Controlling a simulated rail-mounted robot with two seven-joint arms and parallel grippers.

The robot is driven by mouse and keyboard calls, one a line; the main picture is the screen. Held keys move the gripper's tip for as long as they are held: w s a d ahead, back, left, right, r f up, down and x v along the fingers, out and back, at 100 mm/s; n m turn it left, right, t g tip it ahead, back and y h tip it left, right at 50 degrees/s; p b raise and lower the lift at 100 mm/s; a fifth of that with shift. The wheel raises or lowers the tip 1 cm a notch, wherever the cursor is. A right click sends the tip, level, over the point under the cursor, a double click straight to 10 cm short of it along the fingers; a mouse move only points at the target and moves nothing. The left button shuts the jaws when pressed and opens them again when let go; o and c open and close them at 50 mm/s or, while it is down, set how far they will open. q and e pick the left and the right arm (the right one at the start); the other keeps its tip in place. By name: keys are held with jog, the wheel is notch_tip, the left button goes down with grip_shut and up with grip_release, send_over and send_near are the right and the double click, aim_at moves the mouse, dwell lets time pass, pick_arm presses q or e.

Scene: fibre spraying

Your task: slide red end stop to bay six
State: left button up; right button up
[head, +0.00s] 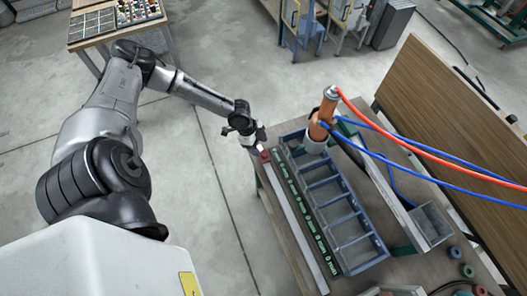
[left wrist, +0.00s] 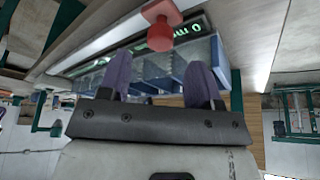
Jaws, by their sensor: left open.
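The red end stop (head: 265,156) sits at the far end of a pale rail (head: 296,222) along the left side of the bench. In the left wrist view the red end stop (left wrist: 160,34) shows as a rounded red knob on a lighter red block, beyond the fingertips. My left gripper (head: 257,138) is just beside the end stop at the rail's far end. Its two purple fingers (left wrist: 160,66) are apart with nothing between them. A green-lettered bay strip (head: 305,217) runs along the rail; its lettering is too small to read surely. My right gripper is not in view.
A blue-grey tray with several compartments (head: 352,242) lies right of the strip. A copper-coloured spray unit (head: 322,122) with red and blue hoses stands at its far end. A grey open box (head: 430,224) and a wooden panel (head: 435,110) are farther right. Floor left of the bench is clear.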

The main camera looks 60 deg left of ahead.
aim_at(264, 153)
pick_arm(q)
jog(key=shift+x, duration=2.65)
grip_shut()
